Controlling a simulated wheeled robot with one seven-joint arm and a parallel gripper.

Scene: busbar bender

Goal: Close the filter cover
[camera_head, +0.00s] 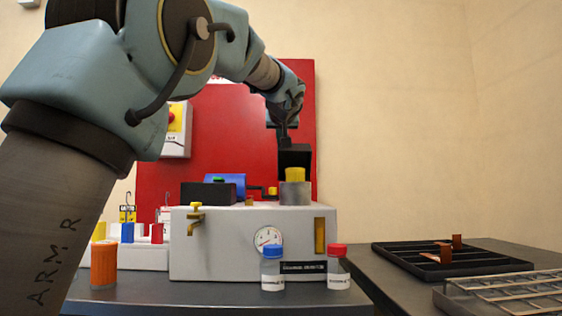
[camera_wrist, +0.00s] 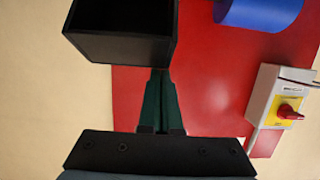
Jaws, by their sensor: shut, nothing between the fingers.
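The filter cover (camera_head: 295,157) is a black hollow box standing raised behind a yellow filter (camera_head: 295,174) in a grey cup (camera_head: 295,193) on top of the machine. In the wrist view the black cover (camera_wrist: 122,50) fills the upper left, its hollow side showing. My gripper (camera_head: 284,143) is above and at the upper left edge of the cover. In the wrist view my gripper (camera_wrist: 161,72) has its dark green fingers together and empty, tips at the cover's lower right edge. I cannot tell whether they touch it.
The pale machine body (camera_head: 220,260) carries a gauge (camera_head: 268,238), a yellow tap (camera_head: 196,207) and a black block (camera_head: 208,193). Blue-capped (camera_head: 272,272) and red-capped (camera_head: 338,270) bottles stand in front. A red panel (camera_head: 230,130) is behind. A black tray (camera_head: 450,262) lies at right.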

